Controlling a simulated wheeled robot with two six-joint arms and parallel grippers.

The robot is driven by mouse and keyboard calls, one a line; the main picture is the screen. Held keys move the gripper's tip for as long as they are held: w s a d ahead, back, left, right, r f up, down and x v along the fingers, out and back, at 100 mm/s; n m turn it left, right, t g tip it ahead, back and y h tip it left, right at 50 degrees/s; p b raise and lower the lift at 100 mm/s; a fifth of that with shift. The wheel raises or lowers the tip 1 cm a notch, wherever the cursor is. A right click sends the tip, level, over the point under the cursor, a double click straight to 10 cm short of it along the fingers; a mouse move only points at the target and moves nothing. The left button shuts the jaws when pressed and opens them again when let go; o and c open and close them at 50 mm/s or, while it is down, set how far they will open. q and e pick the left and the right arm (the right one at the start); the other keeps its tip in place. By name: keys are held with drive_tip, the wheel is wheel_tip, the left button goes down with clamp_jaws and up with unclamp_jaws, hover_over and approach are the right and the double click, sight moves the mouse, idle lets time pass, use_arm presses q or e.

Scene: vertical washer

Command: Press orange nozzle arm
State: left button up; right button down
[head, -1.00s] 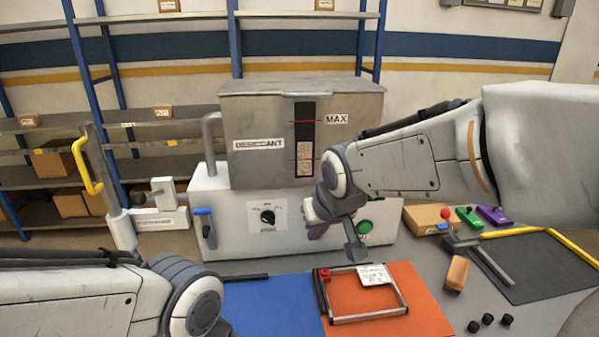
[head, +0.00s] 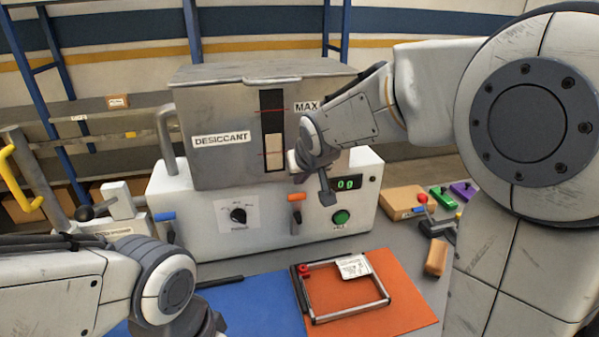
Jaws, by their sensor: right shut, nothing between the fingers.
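My right gripper (head: 327,196) is shut and empty. Its fingertips point down, a little right of the orange nozzle arm in the picture and left of the green button (head: 341,216). A gap shows between them in this view; their depth apart is unclear. My left arm enters at lower left, with its fingers out of the frame.
A grey DESICCANT hopper (head: 225,115) stands on the base. A blue-handled lever (head: 165,217) is at the base's left side. In front lie a blue mat (head: 255,300) and an orange mat (head: 400,290) with a metal frame (head: 345,315). A cardboard box (head: 400,200) stands at right.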

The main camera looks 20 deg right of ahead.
drive_tip(key=x, duration=0.7)
drive_tip(key=shift+d, duration=0.1)
